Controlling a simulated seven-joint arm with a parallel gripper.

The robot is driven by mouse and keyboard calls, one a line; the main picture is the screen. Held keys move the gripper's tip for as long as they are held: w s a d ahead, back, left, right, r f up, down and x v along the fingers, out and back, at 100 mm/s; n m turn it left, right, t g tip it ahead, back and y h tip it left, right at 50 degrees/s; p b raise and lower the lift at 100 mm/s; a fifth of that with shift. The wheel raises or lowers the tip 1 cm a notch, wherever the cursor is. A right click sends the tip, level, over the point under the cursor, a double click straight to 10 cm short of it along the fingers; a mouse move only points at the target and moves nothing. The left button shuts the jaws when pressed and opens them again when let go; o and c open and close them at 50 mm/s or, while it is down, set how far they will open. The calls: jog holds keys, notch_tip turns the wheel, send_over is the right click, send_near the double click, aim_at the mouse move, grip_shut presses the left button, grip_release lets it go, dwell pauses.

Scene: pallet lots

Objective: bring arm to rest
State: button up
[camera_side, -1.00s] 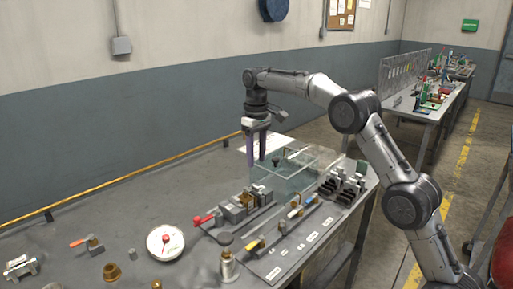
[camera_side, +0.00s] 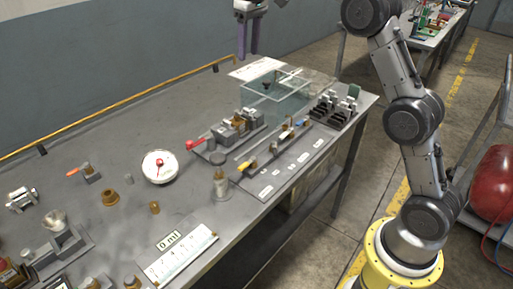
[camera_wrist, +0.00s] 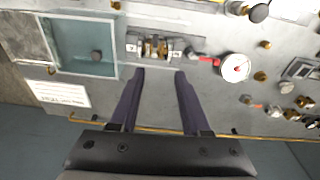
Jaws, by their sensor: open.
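My gripper (camera_side: 248,45) hangs high over the back of the bench, near the top edge of the side view, fingers pointing down. In the wrist view its two purple-grey fingers (camera_wrist: 157,75) are apart with nothing between them. The grey workbench (camera_side: 110,140) lies below, and the fingers are clear of it. Part of my wrist is cut off by the top of the side view.
Below stand a clear glass tank (camera_side: 290,82), a clamp fixture with a red handle (camera_side: 197,145) and a white round dial (camera_side: 159,166). A white sheet (camera_side: 255,67) lies by the tank. A yellow rail (camera_side: 120,110) runs along the back edge. A red cylinder (camera_side: 495,185) stands right.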

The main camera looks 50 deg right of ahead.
jog(key=s+a+r+t, duration=0.1)
jog(key=s+a+r, duration=0.25)
jog(key=s, duration=0.75)
jog(key=s+a+r+t, duration=0.2)
jog(key=s+r, duration=0.2)
jog(key=s, duration=0.7)
jog(key=s+a+f+t, duration=0.1)
jog(key=s+f, duration=1.2)
jog(key=f, duration=0.3)
jog(key=shift+s, duration=0.3)
